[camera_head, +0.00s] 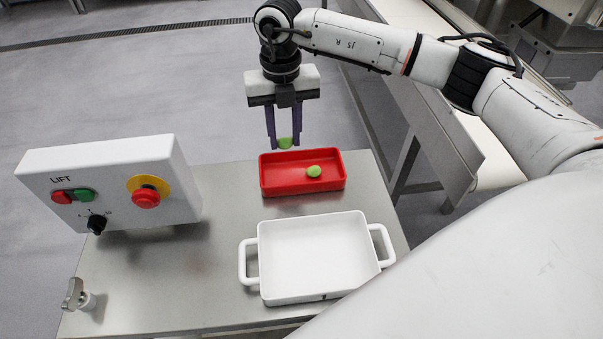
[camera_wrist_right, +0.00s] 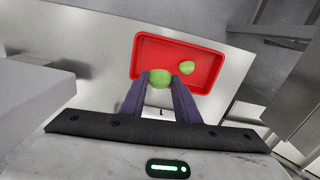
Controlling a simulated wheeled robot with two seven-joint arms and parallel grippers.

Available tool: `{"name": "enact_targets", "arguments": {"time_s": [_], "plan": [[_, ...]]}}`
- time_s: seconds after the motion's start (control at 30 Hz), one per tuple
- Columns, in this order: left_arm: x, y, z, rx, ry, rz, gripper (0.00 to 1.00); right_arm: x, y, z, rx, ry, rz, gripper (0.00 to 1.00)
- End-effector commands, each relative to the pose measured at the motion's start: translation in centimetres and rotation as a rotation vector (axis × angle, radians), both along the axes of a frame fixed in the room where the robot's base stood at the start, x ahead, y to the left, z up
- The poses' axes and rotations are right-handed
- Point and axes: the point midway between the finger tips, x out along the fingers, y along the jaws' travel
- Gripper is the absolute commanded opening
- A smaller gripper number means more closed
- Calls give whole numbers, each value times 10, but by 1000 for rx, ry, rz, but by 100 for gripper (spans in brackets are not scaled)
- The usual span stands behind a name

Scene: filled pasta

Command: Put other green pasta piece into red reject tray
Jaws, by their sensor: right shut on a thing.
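My right gripper (camera_head: 284,140) is shut on a green pasta piece (camera_head: 285,142), which sits between its fingertips. In the head view the gripper hangs at the back left edge of the red reject tray (camera_head: 270,189). My left gripper is not in view.
A white dish with two handles (camera_head: 315,256) stands in front of the tray on the metal table (camera_head: 165,278). A control box with buttons (camera_head: 115,185) stands at the left. A small metal fitting (camera_head: 76,295) is at the front left. A conveyor runs behind at the right.

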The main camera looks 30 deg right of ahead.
Motion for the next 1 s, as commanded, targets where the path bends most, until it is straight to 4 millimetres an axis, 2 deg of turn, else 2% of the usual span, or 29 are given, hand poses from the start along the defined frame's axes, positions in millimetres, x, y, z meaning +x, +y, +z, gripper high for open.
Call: {"name": "enact_targets", "arguments": {"time_s": [0.17, 0.4, 0.57, 0.77, 1.0], "plan": [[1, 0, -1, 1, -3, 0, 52, 0, -8, -14, 0, 1, -87, 8], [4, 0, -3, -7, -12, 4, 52, 0, -7, -52, 0, 0, -87, 8], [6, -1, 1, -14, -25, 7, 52, 0, -7, -67, 1, 0, -86, 8], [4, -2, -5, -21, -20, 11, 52, 0, -7, -100, 0, 1, -84, 8], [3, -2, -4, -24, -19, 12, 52, 1, -7, -104, 1, -2, -83, 8]]}}
